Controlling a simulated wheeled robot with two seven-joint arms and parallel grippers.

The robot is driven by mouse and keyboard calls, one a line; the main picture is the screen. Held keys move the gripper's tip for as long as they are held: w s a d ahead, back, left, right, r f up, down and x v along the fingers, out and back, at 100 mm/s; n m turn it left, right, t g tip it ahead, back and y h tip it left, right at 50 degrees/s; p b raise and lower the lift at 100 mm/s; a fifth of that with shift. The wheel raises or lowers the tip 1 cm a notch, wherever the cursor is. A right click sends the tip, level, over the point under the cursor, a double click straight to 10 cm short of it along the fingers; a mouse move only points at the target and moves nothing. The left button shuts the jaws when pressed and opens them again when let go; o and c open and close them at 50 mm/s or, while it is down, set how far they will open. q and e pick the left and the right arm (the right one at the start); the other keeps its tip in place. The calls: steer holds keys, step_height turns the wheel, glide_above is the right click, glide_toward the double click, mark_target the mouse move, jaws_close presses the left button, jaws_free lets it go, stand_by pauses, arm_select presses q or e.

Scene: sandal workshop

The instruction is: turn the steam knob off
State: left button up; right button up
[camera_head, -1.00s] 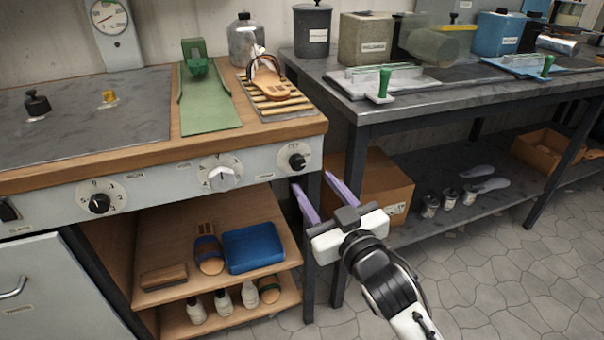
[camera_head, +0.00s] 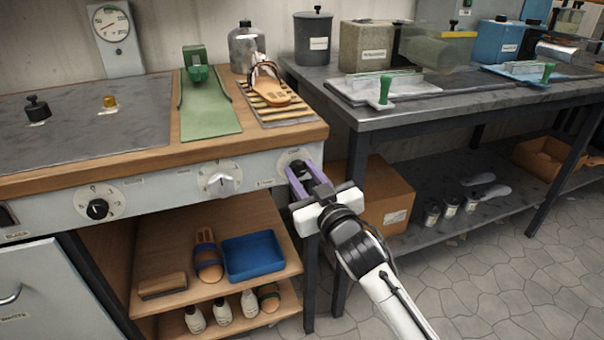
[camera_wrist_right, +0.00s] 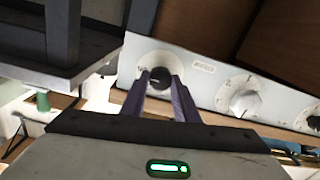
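The front panel (camera_head: 140,192) of the workbench carries several round knobs, and their labels are too small to read, so I cannot tell which is marked steam. My right gripper (camera_head: 299,172) is at the rightmost dial, with its purple fingers spread and pointing at the panel. In the right wrist view a black knob (camera_wrist_right: 159,79) shows between the fingertips (camera_wrist_right: 161,80). I cannot tell whether they touch it. A white knob (camera_head: 221,182) is left of it, and it also shows in the wrist view (camera_wrist_right: 245,102). Another black knob (camera_head: 97,208) is farther left. My left gripper is not in view.
Below the panel, a wooden shelf (camera_head: 185,232) holds a blue tray (camera_head: 252,256), a sandal and several bottles. A cardboard box (camera_head: 388,200) stands under the grey table (camera_head: 450,105) to the right. The tiled floor at lower right is clear.

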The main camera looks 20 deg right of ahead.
steer(key=c, duration=0.4)
steer(key=shift+o, duration=0.2)
